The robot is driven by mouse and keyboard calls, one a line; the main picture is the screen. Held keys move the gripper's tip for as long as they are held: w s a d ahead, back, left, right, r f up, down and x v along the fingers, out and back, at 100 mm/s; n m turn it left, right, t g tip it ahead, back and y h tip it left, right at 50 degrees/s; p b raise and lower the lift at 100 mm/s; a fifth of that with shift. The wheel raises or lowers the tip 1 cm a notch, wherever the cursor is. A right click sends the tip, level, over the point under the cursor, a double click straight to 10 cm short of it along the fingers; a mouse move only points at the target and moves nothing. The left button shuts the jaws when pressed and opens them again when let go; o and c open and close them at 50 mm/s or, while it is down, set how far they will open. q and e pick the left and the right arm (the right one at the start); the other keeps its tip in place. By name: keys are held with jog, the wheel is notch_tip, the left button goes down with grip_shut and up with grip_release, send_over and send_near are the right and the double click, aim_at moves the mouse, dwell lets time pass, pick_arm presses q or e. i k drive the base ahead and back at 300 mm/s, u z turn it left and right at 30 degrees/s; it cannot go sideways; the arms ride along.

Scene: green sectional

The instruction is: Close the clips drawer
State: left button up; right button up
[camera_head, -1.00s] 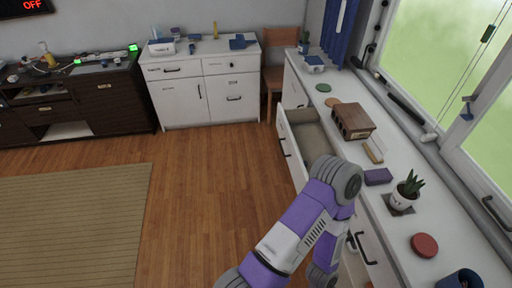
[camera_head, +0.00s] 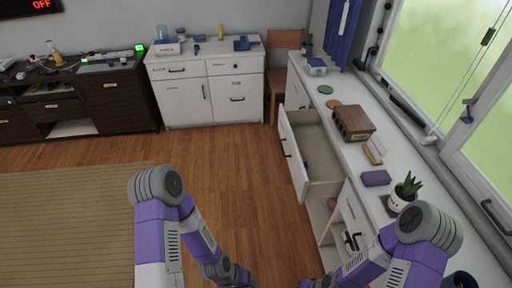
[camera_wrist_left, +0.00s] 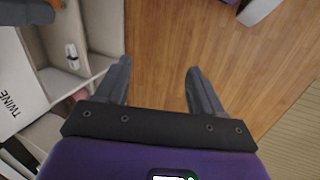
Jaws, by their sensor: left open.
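An open white drawer (camera_head: 312,150) sticks out from the left side of the window counter in the head view. Its front faces left and has a dark handle; no clips label can be read on it. My left gripper (camera_wrist_left: 158,85) is open and empty above the wood floor. In the head view my left gripper (camera_head: 238,278) is low at the bottom edge, below and left of the drawer, apart from it. The wrist view shows a white panel marked TWINE (camera_wrist_left: 15,100) beside open compartments. My right arm reaches the bottom edge; its fingers are not clear.
The counter (camera_head: 340,100) carries a wooden box (camera_head: 353,122), a purple block (camera_head: 375,178) and a potted plant (camera_head: 405,192). Open compartments (camera_head: 325,208) lie below the drawer. A white cabinet (camera_head: 207,90) stands at the back. The floor left of the drawer is clear.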

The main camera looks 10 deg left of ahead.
aim_at(305, 136)
jog(key=z, duration=0.15)
jog(key=i, duration=0.7)
jog(key=z, duration=0.9)
